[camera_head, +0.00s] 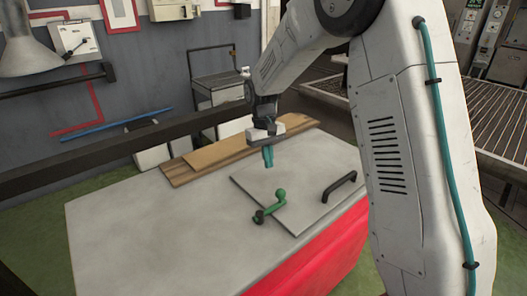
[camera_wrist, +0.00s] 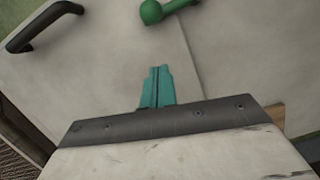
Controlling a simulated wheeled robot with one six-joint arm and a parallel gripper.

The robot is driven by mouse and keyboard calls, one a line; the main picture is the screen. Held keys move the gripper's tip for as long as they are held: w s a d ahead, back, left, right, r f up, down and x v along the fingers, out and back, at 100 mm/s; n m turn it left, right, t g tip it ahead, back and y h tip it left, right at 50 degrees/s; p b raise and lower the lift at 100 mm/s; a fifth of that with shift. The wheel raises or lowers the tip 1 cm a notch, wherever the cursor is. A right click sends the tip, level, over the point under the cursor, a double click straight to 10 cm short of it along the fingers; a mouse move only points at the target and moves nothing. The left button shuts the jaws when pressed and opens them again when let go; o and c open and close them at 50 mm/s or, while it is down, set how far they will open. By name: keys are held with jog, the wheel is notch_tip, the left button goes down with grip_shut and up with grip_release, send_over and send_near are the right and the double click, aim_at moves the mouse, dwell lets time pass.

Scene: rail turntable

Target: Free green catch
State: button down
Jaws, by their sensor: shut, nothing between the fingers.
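The green catch (camera_head: 270,207) is a short lever with a round knob, lying across the seam at the left edge of a square grey panel (camera_head: 300,200) set in the tabletop. In the wrist view the catch (camera_wrist: 165,10) shows at the top edge, partly cut off, knob toward the left. My gripper (camera_head: 268,158) hangs above the panel, behind the catch and apart from it. Its teal fingers (camera_wrist: 158,87) are shut and empty, and they point toward the panel.
A black handle (camera_head: 339,187) stands on the panel right of the catch; it also shows in the wrist view (camera_wrist: 44,24). Wooden boards (camera_head: 235,152) lie along the table's back edge. The left part of the tabletop (camera_head: 150,225) is clear.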

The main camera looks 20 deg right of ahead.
jog(key=x, duration=0.4)
jog(key=s, duration=0.3)
jog(key=shift+d+f, duration=0.25)
jog(key=shift+f, duration=0.1)
jog(key=shift+s, duration=0.45)
